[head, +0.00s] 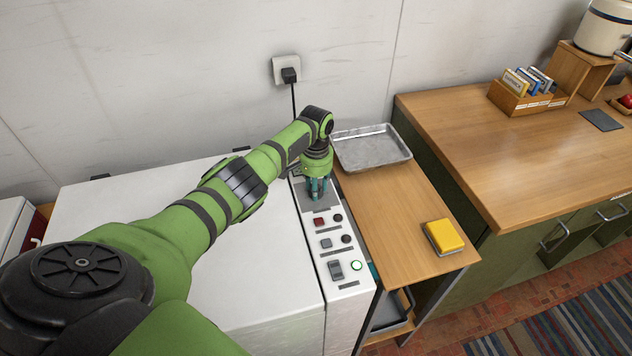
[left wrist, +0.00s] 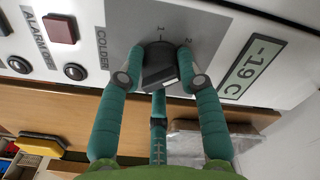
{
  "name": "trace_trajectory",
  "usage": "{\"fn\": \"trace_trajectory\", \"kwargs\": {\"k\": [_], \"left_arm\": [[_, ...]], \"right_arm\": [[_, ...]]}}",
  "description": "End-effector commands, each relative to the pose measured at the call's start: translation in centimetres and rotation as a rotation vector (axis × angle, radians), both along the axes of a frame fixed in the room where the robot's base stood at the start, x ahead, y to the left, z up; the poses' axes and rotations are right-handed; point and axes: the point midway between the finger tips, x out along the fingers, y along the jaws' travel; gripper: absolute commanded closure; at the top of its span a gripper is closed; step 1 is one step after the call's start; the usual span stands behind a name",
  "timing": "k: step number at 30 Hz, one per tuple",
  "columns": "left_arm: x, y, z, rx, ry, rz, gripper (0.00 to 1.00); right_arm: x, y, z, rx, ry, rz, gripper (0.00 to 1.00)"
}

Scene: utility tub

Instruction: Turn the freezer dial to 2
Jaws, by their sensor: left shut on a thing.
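The black freezer dial (left wrist: 160,62) sits on a grey plate (left wrist: 120,22) on the freezer's control strip. In the left wrist view the printed marks "1" and "2" stand beside it, and "COLDER" is at its left. My left gripper (left wrist: 160,80) is shut on the dial, with teal fingers on both sides of it and a third finger below. I cannot tell which number the dial points to. In the head view my left gripper (head: 317,192) reaches down onto the strip, and its fingers hide the dial. The white freezer (head: 260,255) is under my arm. My right gripper is not in view.
A display (left wrist: 254,66) reads -19 C. A red button (head: 319,222), a grey switch (head: 336,268) and a lit round lamp (head: 356,266) are on the same strip. A metal tray (head: 370,150) and a yellow sponge-like block (head: 443,236) lie on the wooden shelf at right.

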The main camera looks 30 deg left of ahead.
Motion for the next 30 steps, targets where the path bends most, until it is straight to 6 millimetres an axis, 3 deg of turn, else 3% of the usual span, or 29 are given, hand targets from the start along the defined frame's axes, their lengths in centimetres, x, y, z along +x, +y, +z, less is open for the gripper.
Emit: {"fn": "trace_trajectory", "kwargs": {"k": [12,28,29,30], "left_arm": [[-0.05,-0.04,-0.05,0.000,0.002,0.184,0.97],[-0.06,0.02,-0.11,0.001,0.001,0.207,0.97],[-0.06,0.02,-0.11,0.001,0.001,0.207,0.56],[-0.06,0.02,-0.11,0.001,0.001,0.207,0.41]], "right_arm": [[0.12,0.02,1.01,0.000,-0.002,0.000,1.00],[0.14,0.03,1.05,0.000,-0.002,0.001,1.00],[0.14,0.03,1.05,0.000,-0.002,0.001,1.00],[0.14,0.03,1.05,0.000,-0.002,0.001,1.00]]}}
